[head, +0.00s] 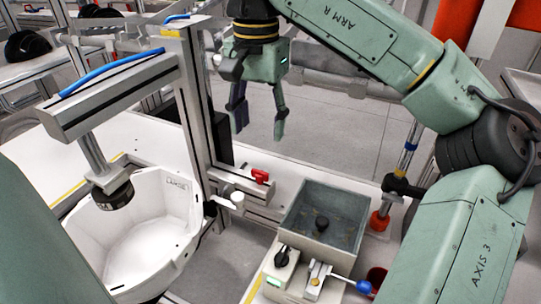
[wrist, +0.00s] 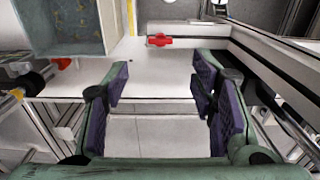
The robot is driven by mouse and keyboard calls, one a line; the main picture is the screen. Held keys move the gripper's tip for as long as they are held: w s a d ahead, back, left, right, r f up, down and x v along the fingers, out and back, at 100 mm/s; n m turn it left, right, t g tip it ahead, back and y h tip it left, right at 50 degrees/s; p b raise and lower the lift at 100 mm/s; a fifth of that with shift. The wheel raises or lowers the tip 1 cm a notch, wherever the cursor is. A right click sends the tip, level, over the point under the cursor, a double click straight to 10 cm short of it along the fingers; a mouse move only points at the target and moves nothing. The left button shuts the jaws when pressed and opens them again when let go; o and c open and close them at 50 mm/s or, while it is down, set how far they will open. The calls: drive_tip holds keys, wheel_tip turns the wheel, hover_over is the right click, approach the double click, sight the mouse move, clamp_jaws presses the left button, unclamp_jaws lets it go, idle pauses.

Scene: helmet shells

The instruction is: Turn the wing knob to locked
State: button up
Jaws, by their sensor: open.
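A small red wing-shaped knob (head: 260,176) sits on the aluminium rail beside the upright post; it also shows near the top of the wrist view (wrist: 160,40). Its wings look roughly along the rail, and I see no readable lock mark. My gripper (head: 260,122) is open and empty, pointing down, above and behind the knob in the head view. In the wrist view the gripper (wrist: 161,92) has its two purple-padded fingers wide apart, with only bench edge and floor between them. The knob lies beyond the fingertips, touching neither.
A white helmet shell (head: 128,258) sits under a press arm (head: 110,95) at left. A grey open bin (head: 325,215) stands right of the knob. In front are a black rotary knob (head: 286,256) and a blue-tipped lever (head: 362,287). The upright post (head: 197,110) stands near my gripper.

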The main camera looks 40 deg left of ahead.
sight(260, 171)
wheel_tip(260, 171, down, 10)
drive_tip(key=shift+s+f+p, duration=0.1)
drive_tip(key=shift+s+p, duration=0.05)
drive_tip(key=shift+p, duration=0.45)
drive_tip(key=shift+c, duration=0.2)
drive_tip(key=c, duration=1.1)
